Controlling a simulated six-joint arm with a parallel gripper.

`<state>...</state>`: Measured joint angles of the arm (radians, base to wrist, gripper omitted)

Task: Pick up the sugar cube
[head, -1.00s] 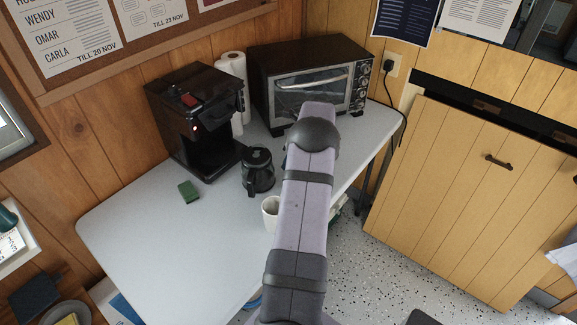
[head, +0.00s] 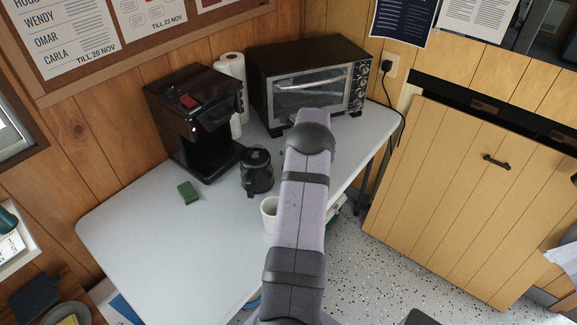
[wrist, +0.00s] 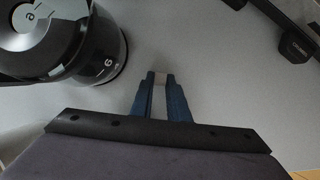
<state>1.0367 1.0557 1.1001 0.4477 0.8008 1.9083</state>
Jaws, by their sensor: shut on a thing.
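In the head view my arm hides the gripper and the cube.
A glass coffee carafe (head: 257,172) stands on the table (head: 150,240), close left of my gripper in the wrist view (wrist: 75,45). A white mug (head: 269,214), green sponge (head: 187,192), coffee maker (head: 195,120) and toaster oven (head: 309,92) stand around. The front left table is clear.

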